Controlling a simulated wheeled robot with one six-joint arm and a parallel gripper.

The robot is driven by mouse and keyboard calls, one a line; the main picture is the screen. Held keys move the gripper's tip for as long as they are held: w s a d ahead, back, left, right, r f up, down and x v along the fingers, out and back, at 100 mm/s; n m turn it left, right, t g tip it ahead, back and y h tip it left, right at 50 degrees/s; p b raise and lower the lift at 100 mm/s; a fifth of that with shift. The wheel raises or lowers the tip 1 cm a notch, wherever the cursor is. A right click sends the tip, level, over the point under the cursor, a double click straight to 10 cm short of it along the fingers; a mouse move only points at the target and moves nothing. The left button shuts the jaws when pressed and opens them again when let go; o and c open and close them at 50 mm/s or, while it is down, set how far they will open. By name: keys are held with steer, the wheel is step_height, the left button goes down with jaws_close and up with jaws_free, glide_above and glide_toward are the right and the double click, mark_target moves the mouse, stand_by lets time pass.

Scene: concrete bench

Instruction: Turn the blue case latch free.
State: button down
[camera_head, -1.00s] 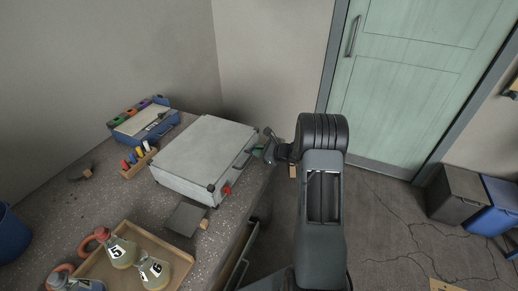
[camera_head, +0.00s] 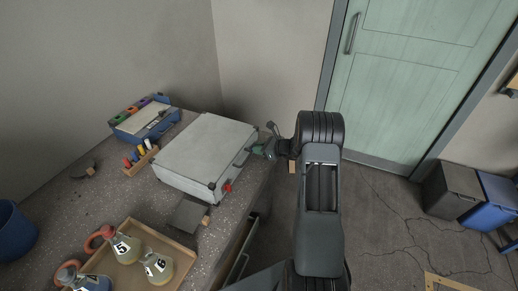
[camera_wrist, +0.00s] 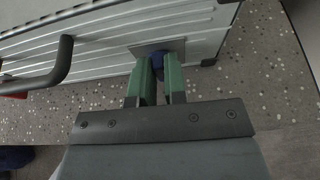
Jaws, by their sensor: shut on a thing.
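The grey-white case (camera_head: 205,150) lies closed on the bench, and its ribbed side (camera_wrist: 100,42) fills the upper wrist view. The blue latch (camera_wrist: 157,60) sits on a small metal plate (camera_wrist: 170,46) on that side, near one end of the case. My gripper (camera_wrist: 158,74) has green fingers shut on the blue latch, which hides most of it. In the head view my gripper (camera_head: 262,149) is against the case's right side, and the latch is hidden there. A red latch (camera_head: 227,187) shows at the near end of the same side, and the dark handle (camera_wrist: 58,68) lies between the two latches.
The speckled bench (camera_head: 100,205) also holds a blue organizer box (camera_head: 146,122), small coloured pegs in a wooden rack (camera_head: 140,158), a dark flat block (camera_head: 188,214) and a wooden tray (camera_head: 190,258) with flasks. Open floor lies right of the bench.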

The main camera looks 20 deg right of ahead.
steer(key=c, duration=1.2)
jaws_free()
steer(key=shift+o, duration=0.2)
steer(key=shift+d, duration=0.1)
steer(key=v, duration=1.3)
steer(key=shift+s+r, duration=0.25)
steer(key=shift+r, duration=0.05)
steer(key=shift+d, duration=0.1)
